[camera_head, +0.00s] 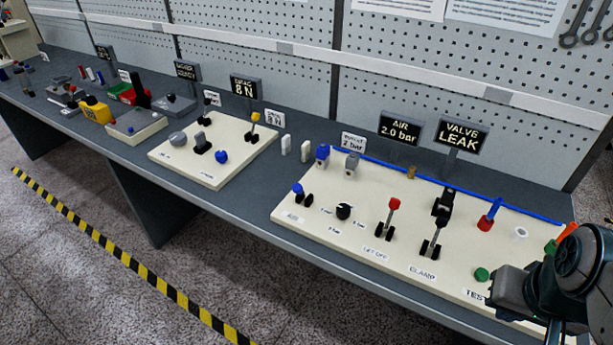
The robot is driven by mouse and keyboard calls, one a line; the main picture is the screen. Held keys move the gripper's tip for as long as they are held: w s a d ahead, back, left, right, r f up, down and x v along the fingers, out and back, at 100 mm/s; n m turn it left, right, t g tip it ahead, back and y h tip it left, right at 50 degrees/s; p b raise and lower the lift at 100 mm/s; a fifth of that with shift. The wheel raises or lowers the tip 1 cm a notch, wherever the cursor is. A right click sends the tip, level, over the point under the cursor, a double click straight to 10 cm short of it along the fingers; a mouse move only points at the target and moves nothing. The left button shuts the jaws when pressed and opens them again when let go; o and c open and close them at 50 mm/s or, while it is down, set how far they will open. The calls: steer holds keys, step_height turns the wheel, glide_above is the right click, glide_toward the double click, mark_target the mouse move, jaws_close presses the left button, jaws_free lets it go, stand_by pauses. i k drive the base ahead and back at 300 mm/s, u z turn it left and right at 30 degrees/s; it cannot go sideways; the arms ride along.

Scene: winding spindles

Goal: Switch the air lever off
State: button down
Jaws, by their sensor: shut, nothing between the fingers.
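The cream valve board (330,235) lies on the right part of the bench. A sign (400,129) behind reads AIR 2.0 bar. My gripper (502,286) is at the lower right by the board's right end, away from these levers, shut and empty; its fingertips are hard to make out.
A tall black clamp lever (437,220) stands right of the red one. A black dial (344,211), blue-red part (490,215) and green button (482,274) are also on the board. A blue hose (430,178) runs along its back edge. A second board (205,165) stands left.

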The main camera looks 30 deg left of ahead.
mark_target(297, 188)
steer(key=z, duration=0.25)
steer(key=k, duration=0.7)
steer(key=u, duration=1.35)
steer(key=i, duration=0.5)
